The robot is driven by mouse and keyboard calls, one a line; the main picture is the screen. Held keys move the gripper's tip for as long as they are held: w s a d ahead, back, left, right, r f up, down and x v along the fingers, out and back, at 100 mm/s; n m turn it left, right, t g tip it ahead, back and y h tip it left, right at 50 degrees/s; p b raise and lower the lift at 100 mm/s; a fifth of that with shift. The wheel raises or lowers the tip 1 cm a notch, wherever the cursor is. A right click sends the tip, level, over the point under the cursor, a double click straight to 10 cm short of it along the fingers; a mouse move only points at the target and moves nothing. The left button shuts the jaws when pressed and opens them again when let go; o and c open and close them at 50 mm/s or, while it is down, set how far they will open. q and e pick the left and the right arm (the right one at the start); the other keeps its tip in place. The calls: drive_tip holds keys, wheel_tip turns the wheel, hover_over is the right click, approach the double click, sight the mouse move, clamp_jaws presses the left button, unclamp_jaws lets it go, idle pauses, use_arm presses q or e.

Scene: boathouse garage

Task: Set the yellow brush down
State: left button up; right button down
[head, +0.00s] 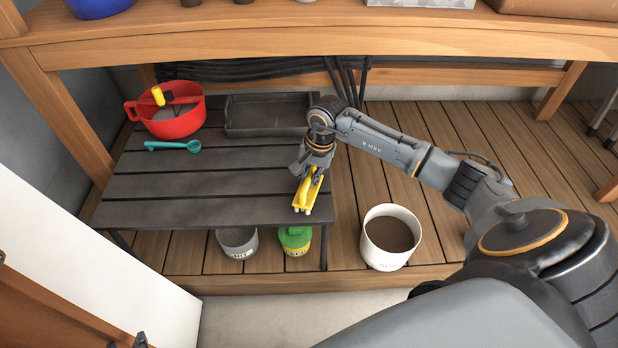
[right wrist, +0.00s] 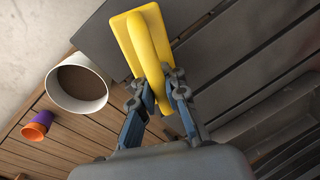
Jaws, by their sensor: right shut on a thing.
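The yellow brush (head: 308,192) is in my right gripper (head: 314,170), at the right end of the dark slatted low table (head: 215,206). In the right wrist view the brush (right wrist: 150,45) shows a flat yellow block with a raised handle, and the fingers of my right gripper (right wrist: 160,100) are shut on that handle. The brush is over or on the tabletop near its front right corner; I cannot tell whether it touches the slats. My left gripper is not clearly in view.
On the low table are a red pot (head: 166,118), a teal scoop (head: 173,146) and a dark tray (head: 266,116). A white bucket of soil (head: 390,238) stands on the decking at right. A grey pot (head: 237,242) and a green-yellow can (head: 295,240) stand by the front edge. The table's middle is clear.

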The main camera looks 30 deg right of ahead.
use_arm(q)
drive_tip(key=shift+w+d+t, duration=0.15)
drive_tip(key=shift+t, duration=0.15)
use_arm(e)
drive_tip(key=shift+f, duration=0.2)
idle(1.0)
drive_tip(key=c, duration=1.3)
unclamp_jaws()
drive_tip(key=shift+s, duration=0.1)
drive_tip(key=c, duration=0.4)
